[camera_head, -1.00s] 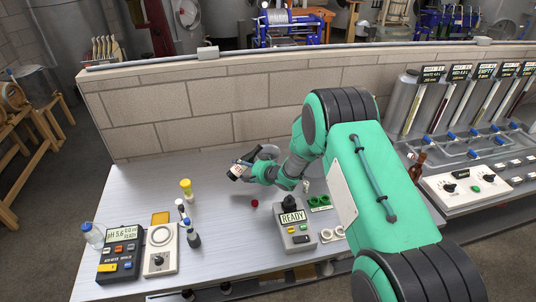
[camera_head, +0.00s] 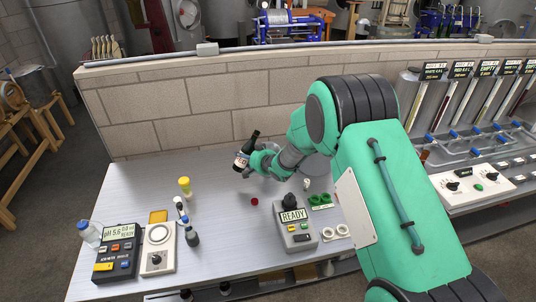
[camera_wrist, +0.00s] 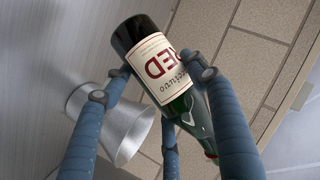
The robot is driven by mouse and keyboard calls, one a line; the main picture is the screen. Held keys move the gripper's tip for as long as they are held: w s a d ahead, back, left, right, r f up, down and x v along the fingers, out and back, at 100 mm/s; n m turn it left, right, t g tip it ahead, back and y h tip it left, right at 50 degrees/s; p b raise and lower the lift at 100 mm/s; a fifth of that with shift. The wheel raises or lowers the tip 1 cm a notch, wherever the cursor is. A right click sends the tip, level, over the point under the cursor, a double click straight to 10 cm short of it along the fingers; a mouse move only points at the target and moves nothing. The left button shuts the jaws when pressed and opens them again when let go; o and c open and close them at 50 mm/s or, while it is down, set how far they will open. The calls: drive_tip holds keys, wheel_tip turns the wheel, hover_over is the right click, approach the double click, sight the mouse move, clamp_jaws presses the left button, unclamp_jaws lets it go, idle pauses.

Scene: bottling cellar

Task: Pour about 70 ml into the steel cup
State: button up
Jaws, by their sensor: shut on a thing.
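My gripper (camera_head: 258,162) is shut on a dark green wine bottle (camera_head: 243,162) with a white label reading RED. It holds the bottle above the bench, leaning a little with the neck up and to the right. The wrist view shows my fingers (camera_wrist: 165,95) around the bottle (camera_wrist: 150,55) at its label. The steel cup (camera_wrist: 122,132), flared and silvery, stands upright beside the bottle in the wrist view, apart from it. In the head view a grey metal shape (camera_head: 317,166), seemingly the cup, shows partly behind my arm. The liquid level cannot be made out.
On the bench (camera_head: 215,245) are a pH meter (camera_head: 117,252), a stirrer plate (camera_head: 157,248), small bottles, a yellow-capped vial (camera_head: 185,187), a red cap (camera_head: 254,202) and a device reading READY (camera_head: 294,228). A brick wall (camera_head: 200,110) stands behind.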

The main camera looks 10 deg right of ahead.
drive_tip(key=shift+f+n+h+b, duration=0.3)
drive_tip(key=shift+f+n+b, duration=0.1)
drive_tip(key=shift+b, duration=1.05)
drive_tip(key=shift+f+t+b, duration=0.15)
drive_tip(key=shift+t+b, duration=0.15)
drive_tip(key=shift+b, duration=0.6)
drive_tip(key=shift+f+b, duration=0.1)
drive_tip(key=shift+b, duration=0.2)
drive_tip(key=shift+f+n+h+b, duration=0.3)
drive_tip(key=shift+n+b, duration=0.1)
drive_tip(key=shift+b, duration=0.1)
drive_tip(key=shift+d+r+n+h, duration=0.2)
drive_tip(key=shift+n+h, duration=0.1)
drive_tip(key=shift+n, duration=0.1)
drive_tip(key=shift+w+t+h, duration=0.1)
drive_tip(key=shift+t+h, duration=0.2)
drive_tip(key=shift+n, duration=0.3)
drive_tip(key=shift+n+t+h, duration=0.4)
drive_tip(key=shift+n+h, duration=0.1)
drive_tip(key=shift+n, duration=0.1)
drive_tip(key=shift+d+f, duration=0.2)
drive_tip(key=shift+f, duration=2.1)
